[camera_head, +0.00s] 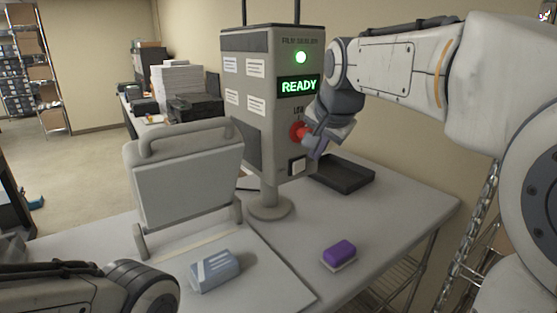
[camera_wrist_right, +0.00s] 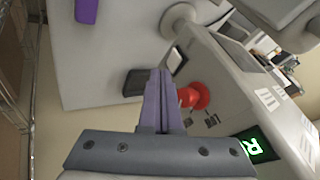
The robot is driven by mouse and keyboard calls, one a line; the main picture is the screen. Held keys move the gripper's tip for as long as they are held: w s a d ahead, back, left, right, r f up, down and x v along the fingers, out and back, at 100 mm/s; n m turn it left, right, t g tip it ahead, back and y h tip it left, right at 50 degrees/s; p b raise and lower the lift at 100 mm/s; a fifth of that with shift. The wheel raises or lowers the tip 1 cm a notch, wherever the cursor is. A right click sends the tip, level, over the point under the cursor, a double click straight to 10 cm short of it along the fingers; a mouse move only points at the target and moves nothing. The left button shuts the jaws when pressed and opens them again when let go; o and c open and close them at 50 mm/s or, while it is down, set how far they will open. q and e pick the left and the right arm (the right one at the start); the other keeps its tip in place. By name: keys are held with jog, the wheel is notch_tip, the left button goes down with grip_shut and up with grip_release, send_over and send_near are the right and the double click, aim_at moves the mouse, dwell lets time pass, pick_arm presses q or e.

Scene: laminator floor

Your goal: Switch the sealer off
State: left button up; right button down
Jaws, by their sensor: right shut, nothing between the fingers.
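The film sealer (camera_head: 257,110) is a grey box on a post, with a lit green lamp (camera_head: 301,57) and a green READY display (camera_head: 298,86). A red knob (camera_head: 297,131) sits on its front below the display, and a white rocker switch (camera_head: 297,166) is lower down. My right gripper (camera_head: 314,148) is shut and empty, right at the red knob. In the right wrist view its fingers (camera_wrist_right: 158,90) overlap the edge of the red knob (camera_wrist_right: 197,97); I cannot tell whether they touch. My left arm shows at the lower left, but its gripper is out of view.
The sealer stands on a grey table (camera_head: 400,205). A raised grey lid with a handle (camera_head: 188,180) is at left, with a blue-grey packet (camera_head: 215,271) before it. A purple block (camera_head: 339,253) and a black tray (camera_head: 343,175) are on the right.

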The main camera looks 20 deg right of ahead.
aim_at(299, 166)
jog(key=w+r+p+x, duration=0.1)
jog(key=p+x, duration=0.3)
jog(key=x, duration=0.7)
jog(key=shift+w+f, duration=0.15)
jog(key=shift+w, duration=0.4)
